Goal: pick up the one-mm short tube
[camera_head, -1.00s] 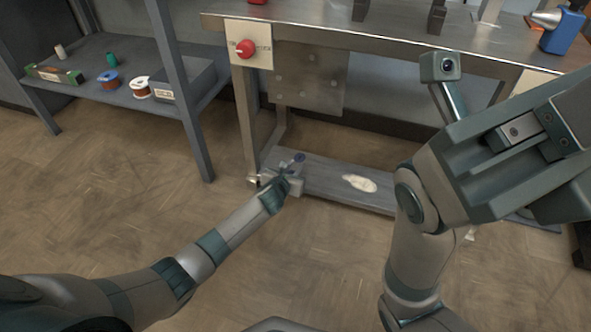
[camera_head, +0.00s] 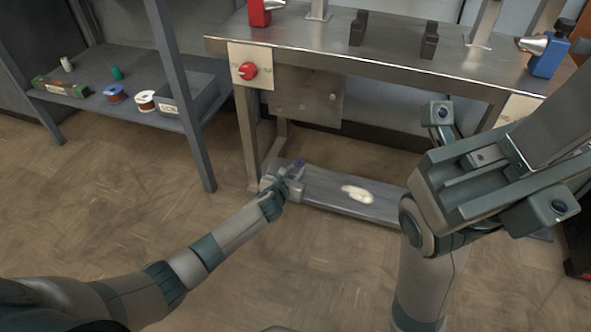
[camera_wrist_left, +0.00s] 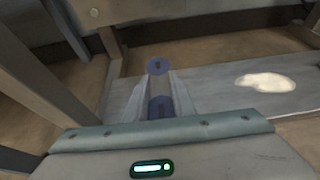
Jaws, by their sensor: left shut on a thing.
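The short tube (camera_wrist_left: 158,88) is a clear cylinder with dark blue ends. It stands between the fingers of my left gripper (camera_wrist_left: 160,98) in the left wrist view, and the gripper is shut on it. In the head view, my left gripper (camera_head: 288,172) is at the left end of the low shelf under the workbench, with a blue end of the tube (camera_head: 299,163) showing at its tip. The fingers hide part of the tube.
The workbench (camera_head: 340,48) stands above the low shelf (camera_head: 325,192), which bears a pale patch (camera_head: 357,194). A bench leg (camera_head: 247,135) is close to my left gripper. A grey rack (camera_head: 75,97) with spools is at left. Open floor lies in front.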

